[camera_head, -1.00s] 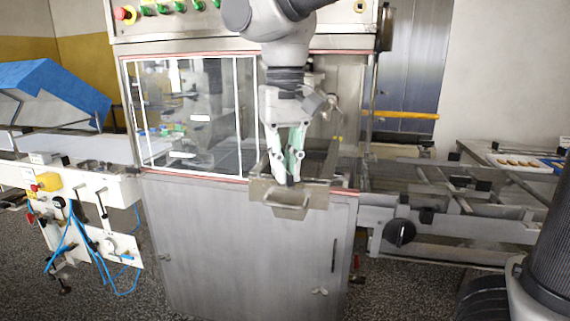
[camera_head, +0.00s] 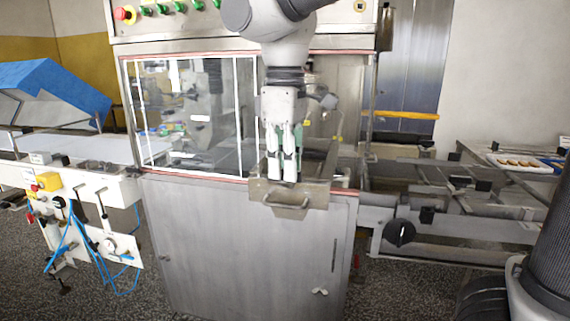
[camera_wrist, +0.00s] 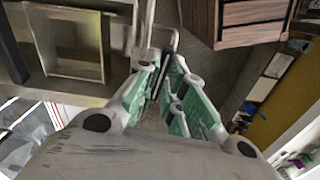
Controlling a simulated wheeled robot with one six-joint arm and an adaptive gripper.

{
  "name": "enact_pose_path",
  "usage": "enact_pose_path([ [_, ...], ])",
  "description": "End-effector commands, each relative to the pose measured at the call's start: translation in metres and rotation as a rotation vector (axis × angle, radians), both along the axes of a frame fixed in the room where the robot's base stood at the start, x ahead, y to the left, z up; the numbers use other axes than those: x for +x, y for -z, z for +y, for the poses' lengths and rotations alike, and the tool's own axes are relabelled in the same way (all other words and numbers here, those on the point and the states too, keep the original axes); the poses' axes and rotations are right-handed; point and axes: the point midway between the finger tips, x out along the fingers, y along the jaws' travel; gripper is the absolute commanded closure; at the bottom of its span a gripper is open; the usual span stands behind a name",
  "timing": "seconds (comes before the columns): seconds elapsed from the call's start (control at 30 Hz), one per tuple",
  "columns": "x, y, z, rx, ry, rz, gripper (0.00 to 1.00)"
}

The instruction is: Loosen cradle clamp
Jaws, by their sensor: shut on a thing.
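My gripper (camera_head: 284,174) points down over the right part of the steel machine, at the small metal tray with a front handle (camera_head: 290,207). Its fingers with green pads are close together. In the wrist view my gripper (camera_wrist: 162,78) is shut on a small part between the fingertips. That part is almost wholly hidden by the pads; by its place it seems to be the cradle clamp, but its shape cannot be made out. A bent metal rod (camera_wrist: 174,38) shows just beyond the fingertips.
The glazed enclosure (camera_head: 195,115) stands left of my gripper. A conveyor frame with a black knob (camera_head: 399,232) runs to the right. A white panel with blue hoses (camera_head: 70,230) is at the left. The floor in front is clear.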

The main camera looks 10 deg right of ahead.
Motion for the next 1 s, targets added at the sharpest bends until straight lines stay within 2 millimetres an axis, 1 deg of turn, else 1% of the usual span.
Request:
enact_pose_path([
  [0.1,0.0003,-0.0007,0.0002,0.001,-0.057,-0.002,1.0],
  [0.3,0.0003,-0.0007,0.0002,0.001,-0.116,-0.002,1.0],
  [0.83,0.0003,-0.0008,0.0002,0.001,-0.137,-0.002,1.0],
  [0.87,0.0003,-0.0008,0.0002,0.001,-0.137,-0.002,0.86],
  [0.9,0.0003,-0.0007,0.0002,0.001,-0.137,-0.002,0.78],
  [0.97,0.0003,-0.0007,0.0001,0.001,-0.137,-0.002,0.68],
  [1.0,0.0003,-0.0006,0.0001,0.0,-0.137,-0.001,0.68],
])
